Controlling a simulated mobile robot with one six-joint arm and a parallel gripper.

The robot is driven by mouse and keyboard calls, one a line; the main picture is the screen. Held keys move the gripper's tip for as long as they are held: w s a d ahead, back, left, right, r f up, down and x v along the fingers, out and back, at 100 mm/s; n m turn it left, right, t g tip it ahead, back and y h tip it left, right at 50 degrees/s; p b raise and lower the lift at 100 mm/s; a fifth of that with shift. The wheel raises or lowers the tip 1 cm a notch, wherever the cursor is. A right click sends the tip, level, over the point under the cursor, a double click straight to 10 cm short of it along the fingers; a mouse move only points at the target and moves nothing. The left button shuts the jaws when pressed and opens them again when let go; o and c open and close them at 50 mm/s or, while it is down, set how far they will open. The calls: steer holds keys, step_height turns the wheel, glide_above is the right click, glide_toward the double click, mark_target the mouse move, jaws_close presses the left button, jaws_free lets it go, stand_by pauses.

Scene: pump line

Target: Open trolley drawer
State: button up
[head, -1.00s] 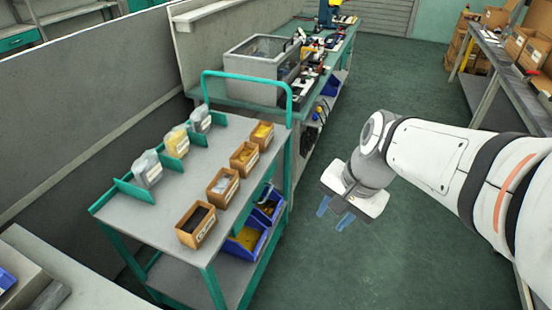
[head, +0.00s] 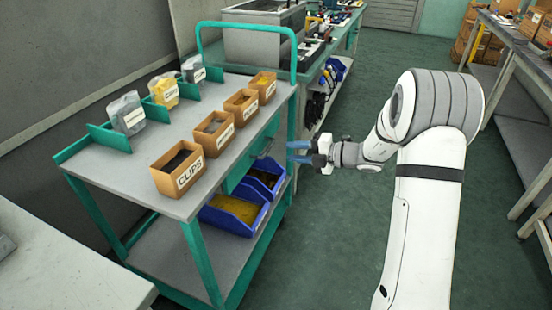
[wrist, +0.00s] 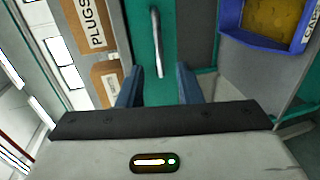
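The trolley (head: 140,165) stands at left, its grey top on a teal frame. Under the top's right edge is a teal drawer front (head: 240,172), also in the wrist view (wrist: 185,28); it looks shut. Its grey bar handle (wrist: 156,42) lies ahead of and between my fingers in the wrist view. My gripper (head: 299,151) is to the right of the drawer, pointing at it, with its blue fingers apart. In the wrist view the gripper (wrist: 159,85) is open and empty, and the handle appears just beyond the fingertips.
Blue bins (head: 232,214) sit on the shelf below the drawer. A workbench (head: 355,42) stands behind. The green floor (head: 335,230) right of the trolley is clear.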

steer(key=b+x, duration=0.1)
steer(key=x, duration=0.6)
steer(key=shift+a+b, duration=0.2)
steer(key=shift+b, duration=0.1)
jaws_close()
